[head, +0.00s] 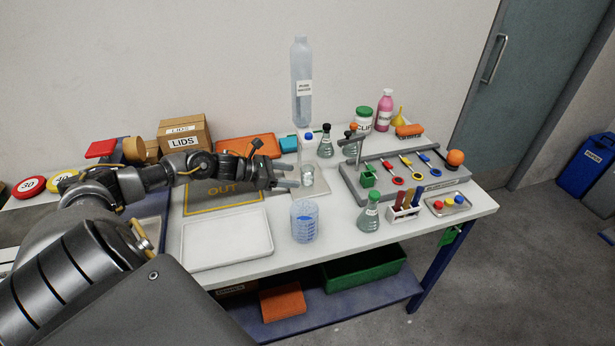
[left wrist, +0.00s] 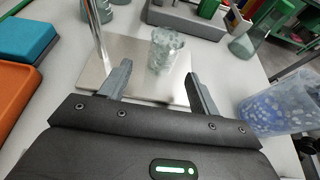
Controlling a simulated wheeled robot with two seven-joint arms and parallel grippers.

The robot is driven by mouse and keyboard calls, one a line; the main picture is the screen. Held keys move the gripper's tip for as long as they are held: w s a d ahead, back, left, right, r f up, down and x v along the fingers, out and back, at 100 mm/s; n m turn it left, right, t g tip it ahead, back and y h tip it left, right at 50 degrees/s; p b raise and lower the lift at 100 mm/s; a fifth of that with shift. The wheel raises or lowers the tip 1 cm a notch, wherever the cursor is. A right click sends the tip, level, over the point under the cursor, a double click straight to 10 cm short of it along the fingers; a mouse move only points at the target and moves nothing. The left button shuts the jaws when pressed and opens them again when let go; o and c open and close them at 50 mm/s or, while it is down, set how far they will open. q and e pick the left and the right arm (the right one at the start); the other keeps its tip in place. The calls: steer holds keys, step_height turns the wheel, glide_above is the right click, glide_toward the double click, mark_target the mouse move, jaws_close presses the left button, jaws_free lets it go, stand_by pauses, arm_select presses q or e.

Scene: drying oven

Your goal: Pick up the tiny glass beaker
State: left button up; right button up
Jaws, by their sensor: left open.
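The tiny glass beaker (head: 307,176) is clear and stands upright on a pale metal stand base on the table. It also shows in the left wrist view (left wrist: 166,50), just beyond my fingertips and between their lines. My left gripper (head: 289,176) is open and empty, reaching in from the left with its fingers pointing at the beaker. In the left wrist view both fingers of the left gripper (left wrist: 158,78) are apart, with the beaker ahead of the gap. My right gripper is not in view.
A blue perforated cup (head: 304,222) stands close in front of the beaker. A metal rod rises beside the beaker in the left wrist view (left wrist: 97,35). A white tray (head: 186,262) lies front left. A grey tool rack (head: 452,183) and green flask (head: 369,215) are to the right.

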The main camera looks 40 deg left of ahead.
mark_target(303, 177)
arm_select(q)
steer(key=shift+w+d, duration=0.1)
steer(key=p+x, duration=0.2)
steer(key=x, duration=0.2)
steer(key=shift+w+d+r, duration=0.1)
steer(key=shift+w+d, duration=0.05)
steer(key=shift+d, duration=0.05)
steer(key=shift+w+d+f, duration=0.15)
steer(key=shift+w+f, duration=0.05)
steer(key=shift+f, duration=0.05)
steer(key=c, duration=1.1)
steer(key=shift+c, duration=0.2)
